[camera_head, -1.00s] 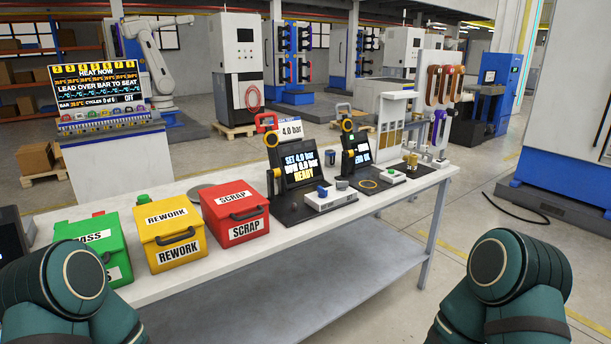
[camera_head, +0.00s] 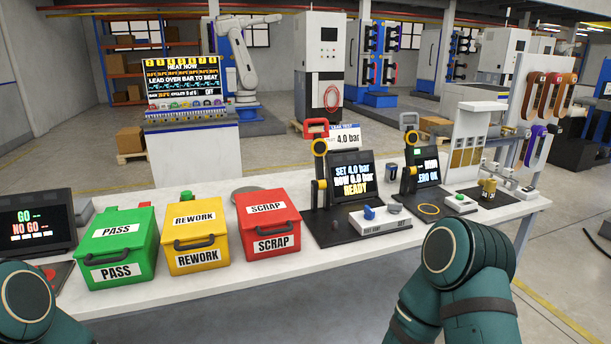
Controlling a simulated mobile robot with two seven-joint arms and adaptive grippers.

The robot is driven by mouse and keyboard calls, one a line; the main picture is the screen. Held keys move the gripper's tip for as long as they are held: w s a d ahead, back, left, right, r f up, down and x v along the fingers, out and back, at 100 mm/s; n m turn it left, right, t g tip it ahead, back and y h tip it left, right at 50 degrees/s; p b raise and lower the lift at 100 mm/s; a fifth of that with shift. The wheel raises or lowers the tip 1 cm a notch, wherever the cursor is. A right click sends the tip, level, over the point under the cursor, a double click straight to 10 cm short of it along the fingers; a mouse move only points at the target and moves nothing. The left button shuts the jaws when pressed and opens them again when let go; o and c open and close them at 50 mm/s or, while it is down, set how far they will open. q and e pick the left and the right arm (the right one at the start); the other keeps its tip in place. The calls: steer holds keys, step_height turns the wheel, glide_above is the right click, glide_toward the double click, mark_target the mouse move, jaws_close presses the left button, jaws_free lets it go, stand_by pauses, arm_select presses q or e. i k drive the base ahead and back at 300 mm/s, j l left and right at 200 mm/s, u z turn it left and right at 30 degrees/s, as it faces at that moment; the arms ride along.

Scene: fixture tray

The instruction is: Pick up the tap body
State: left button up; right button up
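A small brass-coloured part (camera_head: 488,189) stands upright on a dark plate near the right end of the white workbench (camera_head: 330,262). It looks like a tap body, but it is too small in the view to be sure. A grey-white fixture (camera_head: 385,222) with a blue piece (camera_head: 369,212) on it sits in front of the lit test screen. Only upper parts of my two arms show, at the lower left and lower right. Neither gripper is in view.
Green PASS (camera_head: 118,250), yellow REWORK (camera_head: 194,236) and red SCRAP (camera_head: 268,224) boxes line the bench. A GO/NO GO screen (camera_head: 32,226) stands at the left. Test stands with screens (camera_head: 352,177) rise behind the fixture. Bare bench runs along the front edge.

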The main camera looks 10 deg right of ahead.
mark_target(489, 190)
steer(key=i+l+u, duration=0.15)
steer(key=l+u, duration=0.15)
steer(key=l, duration=0.65)
steer(key=l+u, duration=0.3)
steer(key=l, duration=0.7)
steer(key=l+u, duration=0.1)
steer(key=l, duration=1.9)
